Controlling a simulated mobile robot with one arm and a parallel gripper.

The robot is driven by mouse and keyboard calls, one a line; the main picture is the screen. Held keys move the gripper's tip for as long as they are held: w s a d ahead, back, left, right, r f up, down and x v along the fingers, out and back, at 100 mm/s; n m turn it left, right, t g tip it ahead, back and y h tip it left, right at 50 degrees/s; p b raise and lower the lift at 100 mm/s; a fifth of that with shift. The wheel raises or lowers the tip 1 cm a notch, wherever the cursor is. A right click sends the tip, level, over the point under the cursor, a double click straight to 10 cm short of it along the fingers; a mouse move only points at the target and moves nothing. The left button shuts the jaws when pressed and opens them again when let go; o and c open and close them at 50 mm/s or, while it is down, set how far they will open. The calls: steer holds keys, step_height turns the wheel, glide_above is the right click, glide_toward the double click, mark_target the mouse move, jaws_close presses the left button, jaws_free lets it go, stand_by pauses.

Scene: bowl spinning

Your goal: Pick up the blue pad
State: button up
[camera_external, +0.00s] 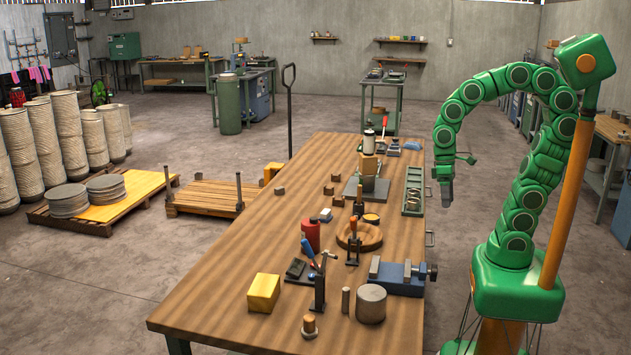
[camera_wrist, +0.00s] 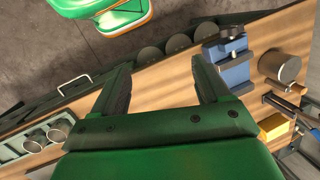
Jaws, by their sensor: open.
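A small, flat light-blue thing (camera_external: 411,146), probably the blue pad, lies at the far right corner of the wooden workbench (camera_external: 225,300). It is too small to make out well. I do not see it in the wrist view. My gripper (camera_external: 446,192) hangs at the right side of the bench, nearer the camera than the blue thing and apart from it. In the wrist view my gripper (camera_wrist: 162,78) has its two fingers wide apart, with nothing between them but bench and floor behind.
A green tray with metal rings (camera_external: 413,192) lies along the bench's right edge. A blue vise (camera_external: 397,278), grey cylinder (camera_external: 371,304) and yellow block (camera_external: 263,292) stand nearer. A grey plate with stacked blocks (camera_external: 366,188) stands mid-bench. The bench's left side is mostly clear.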

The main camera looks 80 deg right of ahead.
steer(key=w+a+r+m+y, duration=0.1)
steer(key=w+a+m+y, duration=0.3)
steer(key=w, duration=0.9)
steer(key=m+t+y, duration=0.5)
steer(key=m+t, duration=0.4)
steer(key=m, duration=0.9)
glide_above(327, 211)
steer(key=f, duration=1.2)
steer(key=shift+s+d+f, duration=0.15)
steer(key=shift+d+f, duration=0.05)
steer(key=shift+d, duration=0.05)
steer(key=shift+d+f, duration=0.2)
steer(key=shift+f, duration=2.1)
step_height(327, 211, down, 2)
steer(key=shift+f, duration=0.1)
steer(key=shift+x, duration=1.1)
steer(key=shift+w+a+f, duration=0.25)
steer(key=shift+a+f, duration=0.05)
steer(key=shift+a, duration=0.1)
steer(key=c, duration=1.1)
